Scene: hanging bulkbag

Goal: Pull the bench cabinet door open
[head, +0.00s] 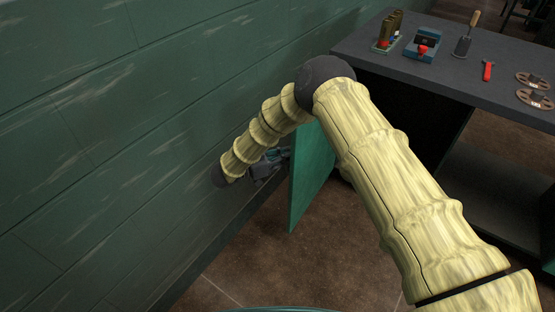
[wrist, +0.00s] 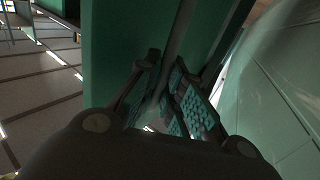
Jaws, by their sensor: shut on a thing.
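The green cabinet door (head: 311,178) stands swung out from the dark bench (head: 465,66), edge towards the wall. In the wrist view the door panel (wrist: 108,50) fills the middle. A grey upright bar handle (wrist: 181,38) runs along its face. My gripper (head: 276,156) is on the wall side of the door, beside its face. In the wrist view its teal-padded fingers (wrist: 168,98) are closed around the bar. The exact contact is dark and partly hidden. My arm covers part of the cabinet opening in the head view.
A green plank wall (head: 120,130) stands close to my gripper on the left. Tools and small items, among them a red-handled tool (head: 488,70) and a trowel (head: 467,36), lie on the bench top. The brown tiled floor (head: 260,250) below the door is clear.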

